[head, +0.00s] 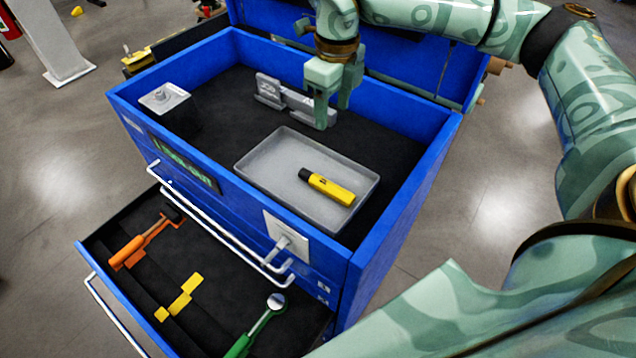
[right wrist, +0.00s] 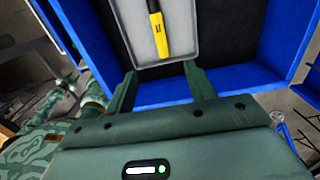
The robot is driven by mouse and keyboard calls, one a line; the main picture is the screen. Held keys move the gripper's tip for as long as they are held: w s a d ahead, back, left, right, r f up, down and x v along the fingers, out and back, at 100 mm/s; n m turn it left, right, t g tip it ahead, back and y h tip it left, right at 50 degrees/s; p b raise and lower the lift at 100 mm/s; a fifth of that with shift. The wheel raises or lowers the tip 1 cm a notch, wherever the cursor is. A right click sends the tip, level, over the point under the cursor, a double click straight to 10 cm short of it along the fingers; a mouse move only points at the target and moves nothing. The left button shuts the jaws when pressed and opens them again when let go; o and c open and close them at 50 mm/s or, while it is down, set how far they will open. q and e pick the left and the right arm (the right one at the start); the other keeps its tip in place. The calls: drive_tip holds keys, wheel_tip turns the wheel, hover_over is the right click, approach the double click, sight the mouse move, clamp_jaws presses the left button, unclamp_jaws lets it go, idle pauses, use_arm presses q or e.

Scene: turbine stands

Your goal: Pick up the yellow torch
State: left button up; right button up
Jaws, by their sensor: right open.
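The yellow torch (head: 331,188) with a black end lies in a shallow grey tray (head: 262,187) in the top compartment of the blue tool chest (head: 408,226). In the right wrist view the torch (right wrist: 159,32) lies in the tray (right wrist: 185,50), beyond the fingertips. My right gripper (head: 332,114) is inside the top compartment, behind the tray and above the dark floor. It is apart from the torch. In the right wrist view its two fingers (right wrist: 160,80) are spread with nothing between them. My left gripper is not in view.
A grey metal part (head: 284,97) lies behind the tray, beside my right gripper. A grey box (head: 164,96) stands at the compartment's left. Blue walls surround the compartment. The open drawer (head: 227,305) below holds an orange-handled tool (head: 135,247) and a green-handled tool (head: 262,324).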

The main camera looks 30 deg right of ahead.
wheel_tip(320, 180, down, 7)
drive_tip(key=b, duration=0.7)
hover_over(327, 184)
wheel_tip(327, 184, down, 10)
drive_tip(key=shift+w+d+r, duration=0.1)
drive_tip(key=shift+w+d, duration=0.05)
wheel_tip(327, 184, down, 6)
drive_tip(key=shift+f+b, duration=0.1)
drive_tip(key=shift+b, duration=0.6)
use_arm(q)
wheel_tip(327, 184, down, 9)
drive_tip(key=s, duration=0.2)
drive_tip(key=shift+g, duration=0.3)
use_arm(e)
clamp_jaws()
